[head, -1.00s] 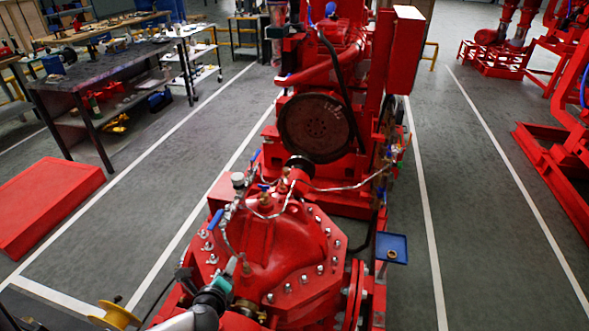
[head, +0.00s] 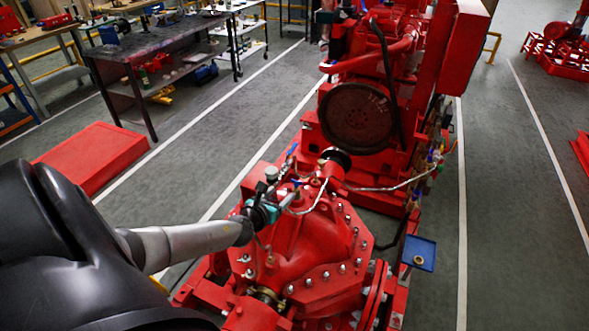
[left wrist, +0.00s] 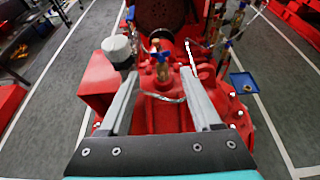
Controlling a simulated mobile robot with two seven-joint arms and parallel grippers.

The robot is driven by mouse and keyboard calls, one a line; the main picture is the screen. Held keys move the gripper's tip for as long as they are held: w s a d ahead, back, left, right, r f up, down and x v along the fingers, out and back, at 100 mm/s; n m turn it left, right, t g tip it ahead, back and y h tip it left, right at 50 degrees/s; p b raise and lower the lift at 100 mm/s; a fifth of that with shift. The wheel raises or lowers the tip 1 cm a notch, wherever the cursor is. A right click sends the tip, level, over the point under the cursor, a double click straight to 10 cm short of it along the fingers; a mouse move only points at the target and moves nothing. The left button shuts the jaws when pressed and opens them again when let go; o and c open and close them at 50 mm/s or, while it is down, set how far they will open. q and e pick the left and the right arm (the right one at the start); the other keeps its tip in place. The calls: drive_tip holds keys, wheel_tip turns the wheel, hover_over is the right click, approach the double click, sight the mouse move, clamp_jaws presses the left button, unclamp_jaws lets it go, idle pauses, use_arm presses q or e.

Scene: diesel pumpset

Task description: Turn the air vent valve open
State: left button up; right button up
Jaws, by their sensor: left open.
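A brass valve with a small blue handle (left wrist: 161,57), which looks like the air vent valve, stands upright on the red pump casing (head: 310,241). In the left wrist view it is between and beyond my left gripper's two fingers. In the head view only a bit of blue by the gripper (head: 296,181) shows, and the rest is hard to make out. My left gripper (head: 284,193) is over the upper left of the pump; its fingers (left wrist: 158,85) are apart with nothing held. Contact with the valve cannot be told. My right gripper is not in view.
A pressure gauge (left wrist: 117,47) sits left of the valve. A thin silver pipe (head: 385,187) runs beside it. The large flywheel (head: 357,118) is behind. A small blue tray (head: 419,253) stands at the right.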

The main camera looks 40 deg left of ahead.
sight(297, 181)
use_arm(q)
drive_tip(key=b+x, duration=0.2)
drive_tip(key=x, duration=0.2)
drive_tip(key=b+x, duration=0.3)
drive_tip(key=x, duration=0.1)
drive_tip(key=shift+w+f, duration=0.3)
drive_tip(key=shift+f, duration=0.05)
drive_tip(key=shift+b+x, duration=1.1)
drive_tip(key=shift+b, duration=0.05)
drive_tip(key=shift+r, duration=0.1)
clamp_jaws()
